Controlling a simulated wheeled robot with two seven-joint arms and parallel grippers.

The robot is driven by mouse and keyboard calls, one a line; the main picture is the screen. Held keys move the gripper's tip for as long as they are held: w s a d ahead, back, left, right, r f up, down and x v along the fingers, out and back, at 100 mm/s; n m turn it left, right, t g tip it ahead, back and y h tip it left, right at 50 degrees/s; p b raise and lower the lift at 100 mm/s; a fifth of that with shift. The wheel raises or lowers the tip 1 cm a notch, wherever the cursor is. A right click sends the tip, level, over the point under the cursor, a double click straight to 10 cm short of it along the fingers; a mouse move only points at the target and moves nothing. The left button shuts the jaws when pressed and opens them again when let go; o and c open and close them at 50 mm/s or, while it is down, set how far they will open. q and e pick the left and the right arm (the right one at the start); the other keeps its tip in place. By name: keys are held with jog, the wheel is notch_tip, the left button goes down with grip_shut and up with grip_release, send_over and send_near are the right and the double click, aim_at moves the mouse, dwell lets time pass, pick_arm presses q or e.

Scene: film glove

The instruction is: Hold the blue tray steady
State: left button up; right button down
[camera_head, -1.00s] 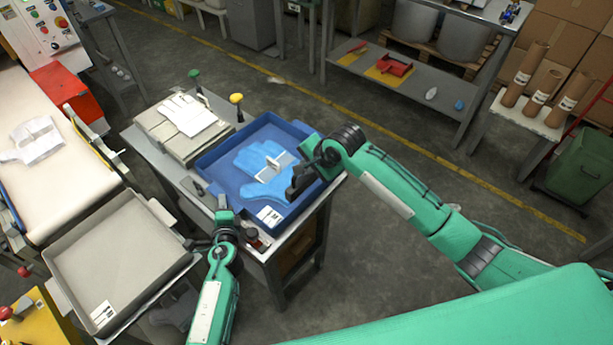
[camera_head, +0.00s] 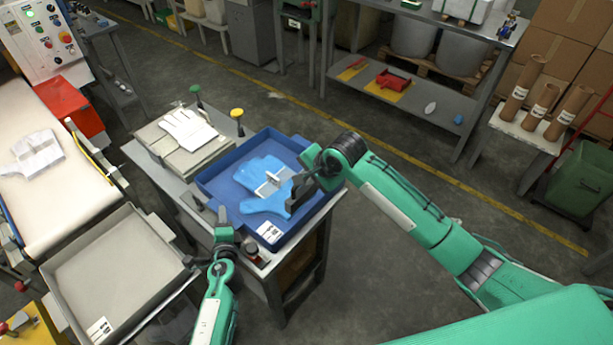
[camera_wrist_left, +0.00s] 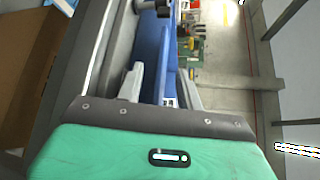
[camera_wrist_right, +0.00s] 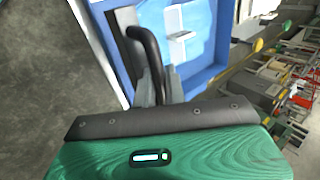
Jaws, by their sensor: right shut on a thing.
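The blue tray (camera_head: 208,191) lies on a grey workbench, with a light-blue glove (camera_head: 263,168) flat inside. A small white piece with an upright tab (camera_head: 272,186) rests on the glove. My left gripper (camera_head: 224,231) is at the tray's near-left side. In the left wrist view its fingers (camera_wrist_left: 162,88) stand apart, with the blue tray wall between them; contact cannot be told. My right gripper (camera_head: 304,176) is over the tray's right side. In the right wrist view its fingers (camera_wrist_right: 160,86) are shut on a dark, curved-handled tool (camera_wrist_right: 148,48). The tool's lower end is partly hidden.
A pale stack with white gloves (camera_head: 187,129) stands left of the tray, near green and yellow knobs (camera_head: 237,113). An empty grey tray (camera_head: 110,262) is at lower left, beside a conveyor (camera_head: 45,190). Open floor lies right of the bench.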

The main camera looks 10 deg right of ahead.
pick_arm(q)
jog(key=s+r, duration=0.2)
jog(key=s, duration=0.9)
jog(key=shift+s+d, duration=0.25)
jog(key=shift+d, duration=0.05)
pick_arm(e)
jog(key=shift+r, duration=0.1)
